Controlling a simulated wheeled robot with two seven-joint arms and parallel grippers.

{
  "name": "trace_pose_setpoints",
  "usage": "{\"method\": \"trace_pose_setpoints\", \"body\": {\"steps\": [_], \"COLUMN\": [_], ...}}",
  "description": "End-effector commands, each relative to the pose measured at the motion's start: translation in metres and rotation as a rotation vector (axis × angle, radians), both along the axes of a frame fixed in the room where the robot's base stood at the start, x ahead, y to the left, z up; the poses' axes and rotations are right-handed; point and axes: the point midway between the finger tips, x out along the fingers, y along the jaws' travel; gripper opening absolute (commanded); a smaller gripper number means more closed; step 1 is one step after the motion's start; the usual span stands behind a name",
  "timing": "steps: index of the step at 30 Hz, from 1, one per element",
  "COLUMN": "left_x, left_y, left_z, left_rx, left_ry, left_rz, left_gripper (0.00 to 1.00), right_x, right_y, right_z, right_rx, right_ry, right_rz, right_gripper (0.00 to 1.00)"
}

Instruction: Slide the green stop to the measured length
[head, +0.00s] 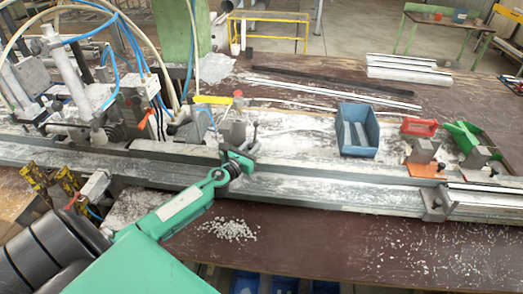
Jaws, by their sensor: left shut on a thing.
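The green stop (240,158) is a small green block with a dark round knob, at the rail in the middle of the head view. My left gripper (224,171), at the end of my green arm from the lower left, is shut on it. The jaws partly cover the stop, so its underside and its contact with the rail cannot be made out. The long metal rail (310,190) runs from the left edge to the right, dusted with white shavings. My right gripper is not in view.
A metal clamp (435,204) sits on the rail's right part. Machinery with hoses (75,75) crowds the left. The rail between stop and clamp looks clear.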

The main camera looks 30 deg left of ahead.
Motion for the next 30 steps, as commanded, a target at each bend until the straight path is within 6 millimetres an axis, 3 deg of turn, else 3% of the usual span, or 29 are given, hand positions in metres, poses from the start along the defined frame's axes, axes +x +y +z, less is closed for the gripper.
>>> {"method": "trace_pose_setpoints", "body": {"steps": [6, 11, 23, 24, 30], "left_x": [-0.015, -0.02, -0.021, -0.021, -0.021], "left_y": [0.03, 0.041, 0.042, 0.042, 0.042], "left_z": [-0.004, -0.002, -0.001, -0.001, -0.001], "left_rx": [0.002, 0.001, -0.001, -0.001, -0.001], "left_ry": [0.002, 0.001, 0.001, 0.001, 0.001], "left_rz": [0.0, 0.001, -0.001, -0.001, -0.002], "left_gripper": [0.0, 0.0, 0.0, 0.27, 0.3], "right_x": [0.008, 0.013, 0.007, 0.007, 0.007], "right_y": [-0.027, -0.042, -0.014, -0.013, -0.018], "right_z": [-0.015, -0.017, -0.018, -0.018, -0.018], "right_rx": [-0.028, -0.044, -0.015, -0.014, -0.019], "right_ry": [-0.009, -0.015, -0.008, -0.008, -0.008], "right_rz": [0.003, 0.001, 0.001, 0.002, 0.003], "right_gripper": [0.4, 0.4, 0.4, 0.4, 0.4]}}
